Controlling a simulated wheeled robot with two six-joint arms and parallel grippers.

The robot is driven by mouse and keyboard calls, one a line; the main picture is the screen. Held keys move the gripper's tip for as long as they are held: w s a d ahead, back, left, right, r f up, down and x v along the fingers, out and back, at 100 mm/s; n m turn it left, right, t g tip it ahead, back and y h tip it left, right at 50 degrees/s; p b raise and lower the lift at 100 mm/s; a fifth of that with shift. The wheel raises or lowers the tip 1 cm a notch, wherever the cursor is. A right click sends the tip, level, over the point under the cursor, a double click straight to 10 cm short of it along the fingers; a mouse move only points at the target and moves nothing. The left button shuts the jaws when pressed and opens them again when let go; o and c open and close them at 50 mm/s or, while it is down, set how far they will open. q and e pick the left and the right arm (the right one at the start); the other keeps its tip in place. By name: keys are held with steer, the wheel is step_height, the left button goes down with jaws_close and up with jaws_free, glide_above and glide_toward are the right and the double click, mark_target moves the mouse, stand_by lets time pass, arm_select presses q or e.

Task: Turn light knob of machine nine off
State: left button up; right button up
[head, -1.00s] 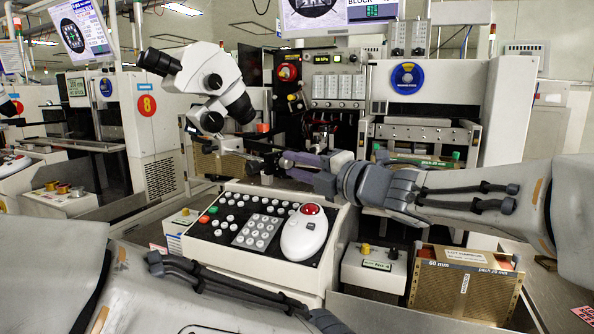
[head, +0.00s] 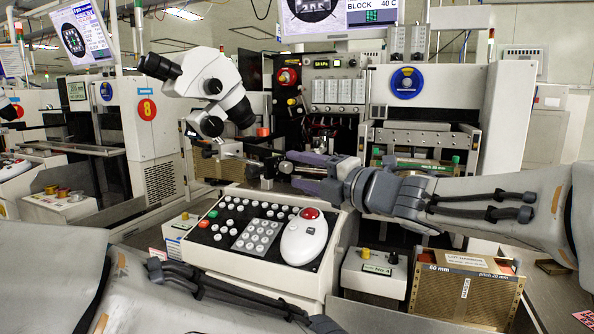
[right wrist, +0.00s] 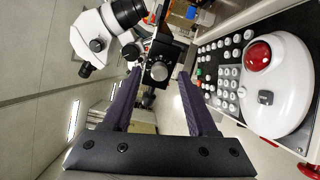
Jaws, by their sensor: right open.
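A round silver knob (right wrist: 158,70) on a black block shows in the right wrist view, just beyond my fingertips and between their lines. I cannot read a label or setting on it. In the head view the knob (head: 286,167) is small, at the dark mount under the white microscope (head: 212,90). My right gripper (head: 291,171) is open, its purple fingers apart one above the other, pointing left at the knob. It is also open and empty in the right wrist view (right wrist: 156,84). Contact with the knob is not visible. My left arm crosses the bottom; its gripper is out of view.
A keypad console (head: 255,237) with a white trackball unit (head: 304,238) lies below my right gripper. A small switch box (head: 374,272) and a brown magazine box (head: 467,288) stand right of it. Another machine marked 8 (head: 147,108) is at left.

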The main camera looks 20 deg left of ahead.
steer(key=v, duration=0.9)
steer(key=shift+d, duration=0.1)
